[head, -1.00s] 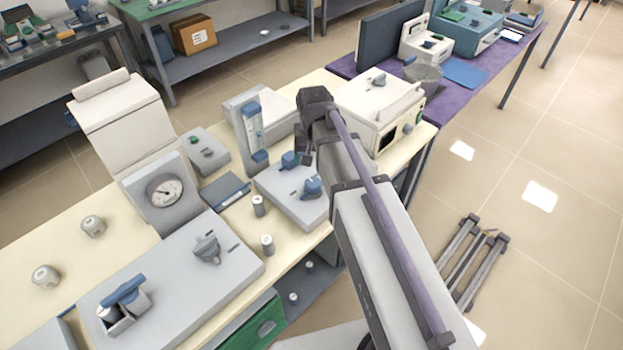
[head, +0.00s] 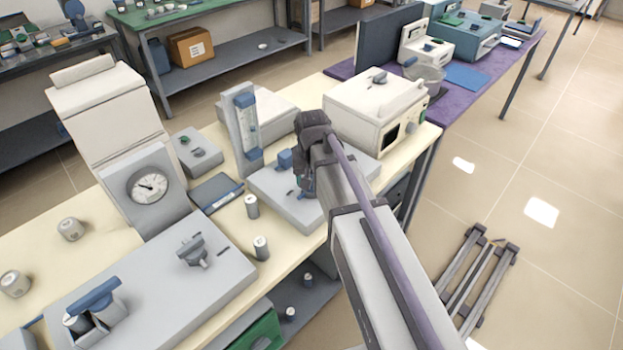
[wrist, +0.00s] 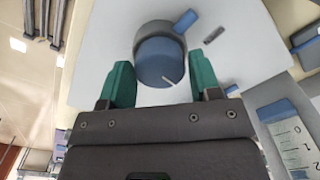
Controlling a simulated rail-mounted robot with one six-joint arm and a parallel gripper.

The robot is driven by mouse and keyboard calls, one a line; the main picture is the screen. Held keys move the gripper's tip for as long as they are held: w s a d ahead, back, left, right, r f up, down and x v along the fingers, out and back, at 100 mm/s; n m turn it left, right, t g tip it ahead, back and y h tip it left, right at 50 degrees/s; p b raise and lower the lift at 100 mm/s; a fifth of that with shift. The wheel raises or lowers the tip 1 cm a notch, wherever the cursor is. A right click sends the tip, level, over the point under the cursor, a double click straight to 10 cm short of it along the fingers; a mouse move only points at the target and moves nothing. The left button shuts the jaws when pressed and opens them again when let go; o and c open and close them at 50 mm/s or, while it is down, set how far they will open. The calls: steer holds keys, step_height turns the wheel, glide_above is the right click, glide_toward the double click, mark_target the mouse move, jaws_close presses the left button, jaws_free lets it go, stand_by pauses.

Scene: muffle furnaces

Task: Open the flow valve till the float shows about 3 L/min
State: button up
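A blue round knob (wrist: 160,62) with a white pointer line and a grey collar sits on a pale panel in the wrist view. My gripper (wrist: 163,72) is open, its green fingers on the left and right of this knob; I cannot tell whether they touch it. In the head view my gripper (head: 307,180) hides most of the knob. A second blue knob (head: 285,158) stands beside it on the grey panel box (head: 268,182). The flow meter (head: 247,120) stands upright behind. Its scale (wrist: 292,140) shows 0, 1 and 2 in the wrist view; I cannot make out the float.
A white boxy device (head: 375,108) stands right of my gripper. A dial gauge (head: 149,186) and a small grey box (head: 195,152) are to the left.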

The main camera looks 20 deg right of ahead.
steer(key=c, duration=0.6)
steer(key=shift+o, duration=0.2)
steer(key=n, duration=0.3)
steer(key=o, duration=0.9)
steer(key=shift+o, duration=0.2)
step_height(320, 180, up, 11)
steer(key=p, duration=1)
steer(key=shift+p, duration=0.4)
